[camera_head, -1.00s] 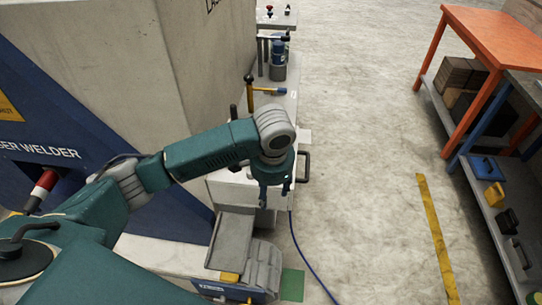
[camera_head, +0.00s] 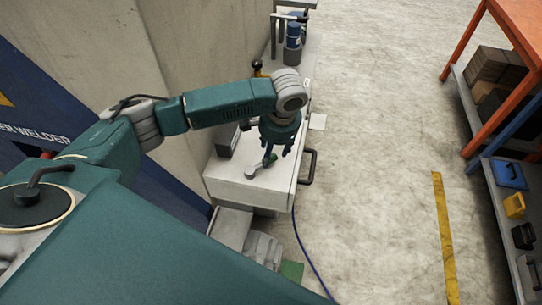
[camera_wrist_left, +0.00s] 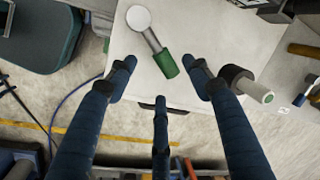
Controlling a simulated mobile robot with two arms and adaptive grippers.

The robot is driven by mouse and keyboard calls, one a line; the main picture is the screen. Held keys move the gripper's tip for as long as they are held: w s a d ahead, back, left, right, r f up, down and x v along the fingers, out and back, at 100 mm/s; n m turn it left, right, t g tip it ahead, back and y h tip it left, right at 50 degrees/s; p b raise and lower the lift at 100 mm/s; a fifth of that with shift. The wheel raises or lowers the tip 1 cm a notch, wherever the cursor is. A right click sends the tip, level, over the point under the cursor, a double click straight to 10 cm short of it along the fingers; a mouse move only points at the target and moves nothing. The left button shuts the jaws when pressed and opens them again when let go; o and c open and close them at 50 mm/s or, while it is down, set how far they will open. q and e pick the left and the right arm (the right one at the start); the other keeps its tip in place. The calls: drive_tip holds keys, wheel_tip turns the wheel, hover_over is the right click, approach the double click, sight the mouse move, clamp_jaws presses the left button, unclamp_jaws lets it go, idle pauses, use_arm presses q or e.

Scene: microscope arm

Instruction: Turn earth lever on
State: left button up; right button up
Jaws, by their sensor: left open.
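The earth lever (camera_head: 253,171) has a round pale pivot, a grey shaft and a green handle. It lies over the white cabinet top (camera_head: 230,187). In the left wrist view the lever's green handle (camera_wrist_left: 166,64) points down and right from its pivot at the top. My left gripper (camera_head: 277,153) is open and hovers close to the handle. In the left wrist view its blue fingers (camera_wrist_left: 163,70) spread on either side of the handle, with a third finger below; they do not grip it. My right gripper is not in view.
A dark-collared pale rod with a green end (camera_wrist_left: 247,84) stands beside one finger. A black handle (camera_head: 309,167) sticks out from the cabinet's right side. A blue cylinder (camera_head: 293,36) stands behind. A blue cable (camera_head: 302,245) runs along the otherwise open floor.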

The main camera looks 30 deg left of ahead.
sight(271, 161)
use_arm(q)
drive_tip(key=f, duration=0.3)
drive_tip(key=shift+w+a, duration=0.25)
wheel_tip(271, 161, down, 2)
drive_tip(key=shift+w+a+f, duration=0.1)
drive_tip(key=shift+w+a, duration=0.05)
drive_tip(key=c, duration=0.4)
clamp_jaws()
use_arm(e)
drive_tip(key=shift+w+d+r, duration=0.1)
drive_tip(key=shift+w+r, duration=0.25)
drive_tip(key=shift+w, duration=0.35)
